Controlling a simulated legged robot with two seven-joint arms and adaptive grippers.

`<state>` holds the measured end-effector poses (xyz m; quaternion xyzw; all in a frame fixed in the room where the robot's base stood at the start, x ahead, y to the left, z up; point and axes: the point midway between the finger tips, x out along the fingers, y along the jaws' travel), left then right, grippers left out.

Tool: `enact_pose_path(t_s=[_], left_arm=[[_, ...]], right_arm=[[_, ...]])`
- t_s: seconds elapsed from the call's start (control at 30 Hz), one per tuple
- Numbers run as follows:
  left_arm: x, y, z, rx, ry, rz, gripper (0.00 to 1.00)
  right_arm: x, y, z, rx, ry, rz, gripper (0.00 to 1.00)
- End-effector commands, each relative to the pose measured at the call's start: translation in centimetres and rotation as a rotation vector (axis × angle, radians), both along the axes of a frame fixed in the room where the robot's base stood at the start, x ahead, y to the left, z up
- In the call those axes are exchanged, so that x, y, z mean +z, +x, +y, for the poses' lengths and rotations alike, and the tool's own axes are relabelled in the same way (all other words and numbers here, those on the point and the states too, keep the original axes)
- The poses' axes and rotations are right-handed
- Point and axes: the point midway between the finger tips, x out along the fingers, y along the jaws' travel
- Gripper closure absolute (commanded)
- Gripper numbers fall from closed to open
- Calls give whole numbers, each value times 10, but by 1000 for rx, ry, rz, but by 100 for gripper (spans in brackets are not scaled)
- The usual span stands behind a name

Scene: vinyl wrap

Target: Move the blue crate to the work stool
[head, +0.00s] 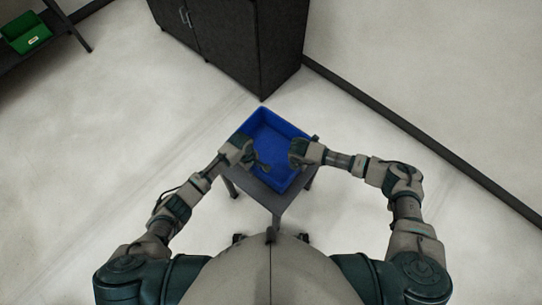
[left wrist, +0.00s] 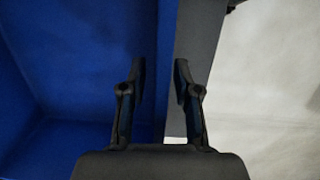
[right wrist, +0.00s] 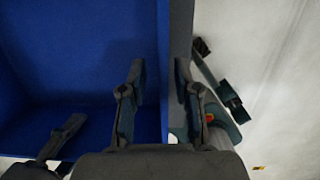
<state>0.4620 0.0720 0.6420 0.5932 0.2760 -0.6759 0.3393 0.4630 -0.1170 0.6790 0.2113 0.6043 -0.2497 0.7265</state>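The blue crate (head: 270,128) is an open, empty-looking box on a small grey stool-like stand (head: 268,194) in front of me. My left gripper (head: 261,164) is at its left side. In the left wrist view the fingers (left wrist: 160,82) are apart, with the crate's wall (left wrist: 167,60) showing between them. My right gripper (head: 293,158) is at the right side of the crate. In the right wrist view its fingers (right wrist: 160,82) are apart, with the crate's wall (right wrist: 163,40) between them. Whether either gripper touches the wall is unclear.
A dark cabinet (head: 235,45) stands just beyond the crate. A dark shelf (head: 62,25) with a green bin (head: 25,32) is at the far left. A dark baseboard (head: 420,140) runs along the right. The pale floor (head: 110,130) on the left is clear.

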Motion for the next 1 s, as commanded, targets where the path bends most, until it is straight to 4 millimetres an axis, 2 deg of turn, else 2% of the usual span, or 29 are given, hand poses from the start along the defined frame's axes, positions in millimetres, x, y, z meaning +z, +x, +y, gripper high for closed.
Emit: enact_pose_path(t_s=[0.17,0.4,0.53,0.77,0.87,1.0], left_arm=[[26,3,3,-1,-2,-4,69],[79,7,11,-1,-1,-2,69],[100,8,14,-1,0,0,69],[114,9,17,1,1,2,69],[115,9,17,1,1,2,69],[115,9,17,1,1,2,69]], right_arm=[[0,0,0,1,0,1,69],[0,0,0,1,0,1,69],[0,0,0,1,0,1,69],[7,-1,1,0,2,0,69],[22,-3,3,2,3,-1,69],[53,-7,7,3,3,-1,69]])
